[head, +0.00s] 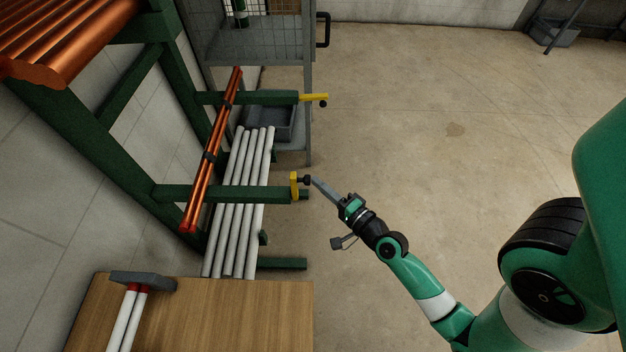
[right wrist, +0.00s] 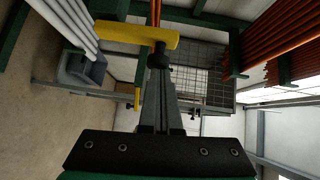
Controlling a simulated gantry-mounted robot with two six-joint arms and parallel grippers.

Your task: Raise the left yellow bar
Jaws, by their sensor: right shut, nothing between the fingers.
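Two yellow bars sit at the ends of green rack arms. The nearer yellow bar (head: 294,186) stands across the end of its arm, with a dark knob (head: 306,180) on its side. The farther yellow bar (head: 315,97) points outward in line with its arm. My right gripper (head: 314,181) is shut and empty, its fingertips at the nearer bar's knob; I cannot tell whether they touch. In the right wrist view the nearer bar (right wrist: 130,36) crosses just ahead of the fingertips (right wrist: 160,58), and the farther bar (right wrist: 137,98) shows beyond. My left gripper is out of view.
Orange pipes (head: 213,150) lie across the two green arms (head: 225,193). White pipes (head: 240,205) lie lower down. A wooden table (head: 230,315) is at the bottom, and a wire-mesh cage (head: 260,45) stands behind. The floor (head: 430,120) to the right is open.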

